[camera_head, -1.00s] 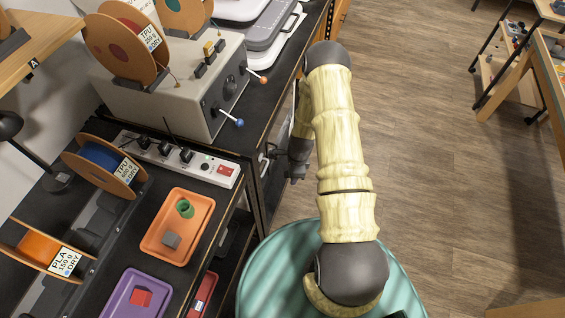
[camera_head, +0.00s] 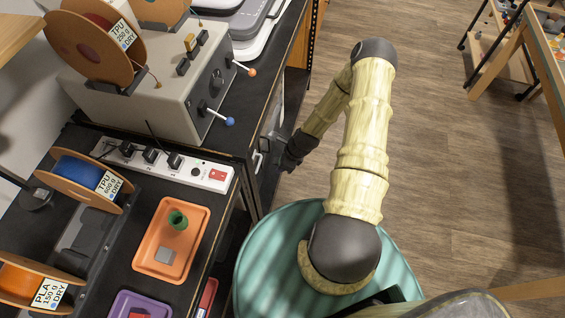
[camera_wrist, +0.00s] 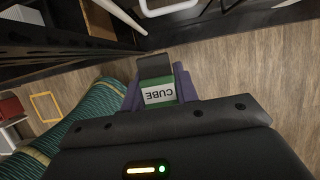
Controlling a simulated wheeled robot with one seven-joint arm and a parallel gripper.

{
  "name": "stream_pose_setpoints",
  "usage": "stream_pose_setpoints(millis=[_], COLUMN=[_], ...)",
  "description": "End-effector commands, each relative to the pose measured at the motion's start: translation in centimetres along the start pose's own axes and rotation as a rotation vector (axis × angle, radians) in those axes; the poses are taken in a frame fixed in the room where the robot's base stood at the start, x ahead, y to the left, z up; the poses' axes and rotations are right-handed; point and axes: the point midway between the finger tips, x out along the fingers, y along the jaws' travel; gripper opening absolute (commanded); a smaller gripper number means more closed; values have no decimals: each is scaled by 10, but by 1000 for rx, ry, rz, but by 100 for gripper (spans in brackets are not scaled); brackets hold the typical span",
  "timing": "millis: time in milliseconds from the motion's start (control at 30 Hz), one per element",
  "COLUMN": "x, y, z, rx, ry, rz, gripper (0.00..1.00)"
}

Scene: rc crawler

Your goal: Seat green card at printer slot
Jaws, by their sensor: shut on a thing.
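My gripper (camera_wrist: 158,90) is shut on the green card (camera_wrist: 158,95) in the wrist view. The card has a white label reading CUBE, upside down in that view, and a dark grey part beyond it. Purple-grey fingers flank the card on both sides. In the head view, the dark end of my arm hangs beside the bench edge, over the aisle; the card cannot be made out there. I cannot identify a printer slot in either view.
The dark bench holds a grey box with levers (camera_head: 165,90), a power strip (camera_head: 168,163), filament spools (camera_head: 85,180), an orange tray (camera_head: 148,262) with a green ring and grey block, and a purple tray (camera_head: 125,305). Wooden floor (camera_head: 440,170) is open to the right.

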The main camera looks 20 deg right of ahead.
Motion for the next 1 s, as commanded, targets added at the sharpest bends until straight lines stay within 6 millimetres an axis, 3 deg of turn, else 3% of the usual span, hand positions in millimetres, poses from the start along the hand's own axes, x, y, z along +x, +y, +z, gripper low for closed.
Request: stream_pose_setpoints(millis=[700,1000], x=[18,20], y=[-2,-2], z=[45,52], rx=[4,4], ry=[0,0], rz=[-6,-5], gripper=[9,9])
